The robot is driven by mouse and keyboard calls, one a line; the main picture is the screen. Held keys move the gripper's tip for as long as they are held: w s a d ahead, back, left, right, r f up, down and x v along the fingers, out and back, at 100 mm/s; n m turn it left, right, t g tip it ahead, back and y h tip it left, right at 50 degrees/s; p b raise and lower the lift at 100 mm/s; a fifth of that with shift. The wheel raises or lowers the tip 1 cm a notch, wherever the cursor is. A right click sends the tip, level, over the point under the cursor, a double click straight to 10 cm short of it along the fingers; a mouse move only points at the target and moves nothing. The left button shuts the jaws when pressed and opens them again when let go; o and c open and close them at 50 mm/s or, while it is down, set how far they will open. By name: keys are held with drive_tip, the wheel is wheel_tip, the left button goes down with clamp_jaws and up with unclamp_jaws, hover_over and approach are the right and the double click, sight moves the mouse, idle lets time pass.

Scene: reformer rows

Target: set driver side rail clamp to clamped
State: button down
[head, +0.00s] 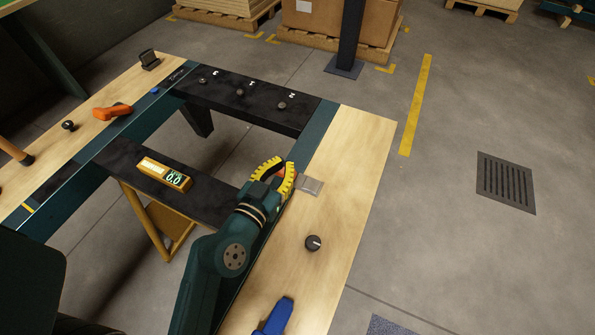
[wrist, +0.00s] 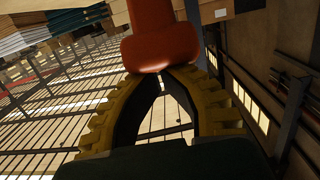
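My gripper (head: 285,165) has yellow ribbed fingers and is over the teal rail on the right side of the frame. In the wrist view its fingers (wrist: 171,74) arch inward and come together, so it looks shut. An orange-red handle (wrist: 160,45) with a rounded end covers the fingertips there, so I cannot tell if they touch it. In the head view only a bit of orange shows by the fingers. Another orange lever handle (head: 112,111) lies on the far left rail. I cannot tell from the pictures which one is the driver side clamp.
A black knob (head: 312,243) and a blue handle (head: 275,316) are on the right wooden top (head: 350,160). A small metal plate (head: 309,186) is beside my gripper. A yellow display box (head: 164,174) sits on the dark middle panel.

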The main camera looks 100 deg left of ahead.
drive_tip(key=shift+s+d+f+b, duration=0.15)
drive_tip(key=shift+d+f, duration=0.15)
drive_tip(key=shift+f, duration=0.15)
drive_tip(key=shift+w+d+f+b, duration=0.15)
drive_tip(key=shift+d+f, duration=0.1)
drive_tip(key=shift+f, duration=0.2)
drive_tip(key=shift+s+r, duration=0.1)
drive_tip(key=shift+r, duration=0.3)
drive_tip(key=v, duration=1.2)
